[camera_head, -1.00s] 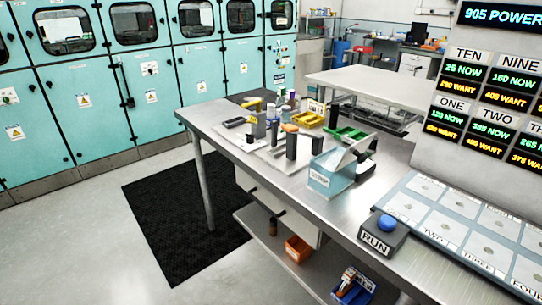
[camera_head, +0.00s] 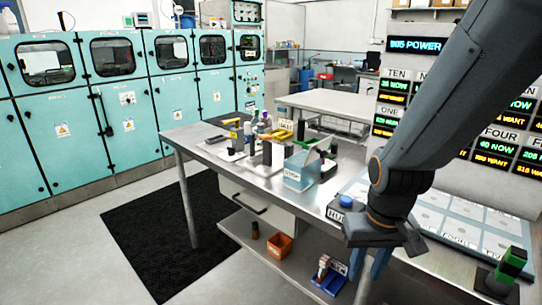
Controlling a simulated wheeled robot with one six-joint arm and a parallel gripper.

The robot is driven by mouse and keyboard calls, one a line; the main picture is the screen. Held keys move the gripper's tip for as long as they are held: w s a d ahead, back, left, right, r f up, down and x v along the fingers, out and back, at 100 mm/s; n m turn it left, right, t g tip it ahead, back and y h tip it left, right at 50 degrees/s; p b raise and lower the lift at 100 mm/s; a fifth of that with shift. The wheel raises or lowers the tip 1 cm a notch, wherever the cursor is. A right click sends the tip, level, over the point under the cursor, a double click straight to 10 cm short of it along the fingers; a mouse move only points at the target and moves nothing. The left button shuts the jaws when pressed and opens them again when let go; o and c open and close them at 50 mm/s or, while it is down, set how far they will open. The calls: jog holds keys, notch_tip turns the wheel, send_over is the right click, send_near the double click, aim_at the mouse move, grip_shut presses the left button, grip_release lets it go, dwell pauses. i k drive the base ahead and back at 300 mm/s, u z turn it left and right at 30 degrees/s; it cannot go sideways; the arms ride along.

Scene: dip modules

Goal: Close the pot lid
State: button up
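A light blue box-shaped pot (camera_head: 298,177) with a white label stands on the metal workbench, near its middle. A pale flat plate (camera_head: 309,157), which looks like its lid, is tilted up at the top of the pot; the hinge is too small to make out.
A blue RUN button (camera_head: 346,201) sits right of the pot, beside a panel of numbered pads (camera_head: 440,218). Bottles, dark posts and a yellow tray (camera_head: 278,134) crowd the bench behind and left of the pot. A green-and-black object (camera_head: 511,263) stands at the lower right.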

aim_at(320, 150)
jog(key=u, duration=0.15)
jog(key=i, duration=0.5)
jog(key=z, duration=0.05)
jog(key=k, duration=0.5)
jog(key=u, duration=0.65)
jog(key=i, duration=0.6)
jog(key=z, duration=0.95)
